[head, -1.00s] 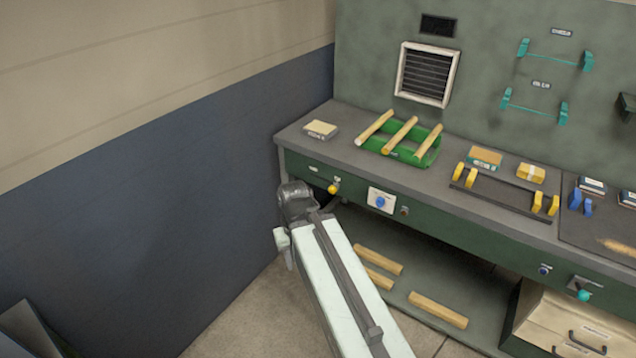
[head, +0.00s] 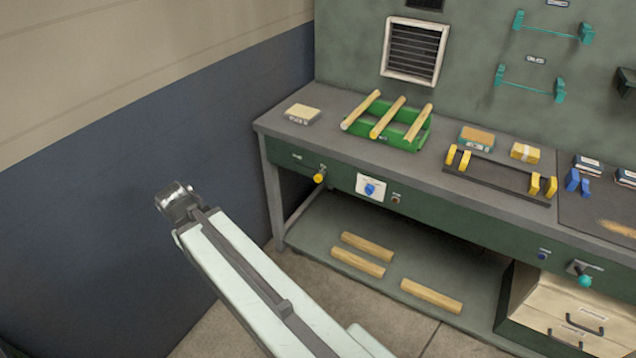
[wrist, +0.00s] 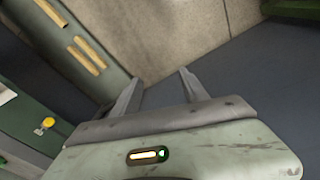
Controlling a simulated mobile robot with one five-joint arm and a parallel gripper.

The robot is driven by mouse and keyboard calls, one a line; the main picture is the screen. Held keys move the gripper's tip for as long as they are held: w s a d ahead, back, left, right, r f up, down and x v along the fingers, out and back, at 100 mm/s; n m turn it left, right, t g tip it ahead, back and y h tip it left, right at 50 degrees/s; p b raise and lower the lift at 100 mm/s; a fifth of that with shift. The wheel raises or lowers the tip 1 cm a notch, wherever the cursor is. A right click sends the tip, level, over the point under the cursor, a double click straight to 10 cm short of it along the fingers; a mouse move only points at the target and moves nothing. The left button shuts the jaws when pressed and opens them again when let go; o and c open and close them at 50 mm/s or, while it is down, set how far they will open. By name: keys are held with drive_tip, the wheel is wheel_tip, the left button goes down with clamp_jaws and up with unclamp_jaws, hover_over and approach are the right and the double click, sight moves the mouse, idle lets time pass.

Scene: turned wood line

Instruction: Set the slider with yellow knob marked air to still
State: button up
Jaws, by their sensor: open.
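The yellow knob (head: 320,178) sticks out of the green front panel of the bench, near its left end. It also shows at the left of the wrist view (wrist: 47,123). Its slot, marking and setting are too small to read. My gripper (wrist: 158,80) is open and empty in the wrist view, its two fingers apart over the floor and dark wall. It is clear of the knob. In the head view my arm's end lies left of the bench, and the fingers cannot be made out.
A blue knob on a white plate (head: 362,192) sits right of the yellow knob. The worktop holds a green rack (head: 408,143) with wooden rods. The lower shelf (head: 330,228) carries several rods. A blue-grey wall (head: 130,150) stands left. Floor is clear between wall and bench.

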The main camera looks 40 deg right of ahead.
drive_tip(key=w+d+f+m+h+b, duration=0.2)
drive_tip(key=d+f+h+b, duration=0.1)
drive_tip(key=d+f+b, duration=0.4)
drive_tip(key=m+t+h+b, duration=0.4)
drive_tip(key=m+h+b, duration=0.4)
drive_tip(key=h+b, duration=0.9)
approach(316, 179)
wheel_tip(316, 179, up, 4)
drive_tip(key=d+y+b, duration=0.3)
drive_tip(key=y+b, duration=0.1)
drive_tip(key=x, duration=0.7)
drive_tip(key=shift+w+d+f, duration=0.2)
drive_tip(key=shift+d+f, duration=0.05)
drive_tip(key=shift+f, duration=0.1)
clamp_jaws()
drive_tip(key=shift+a, duration=0.1)
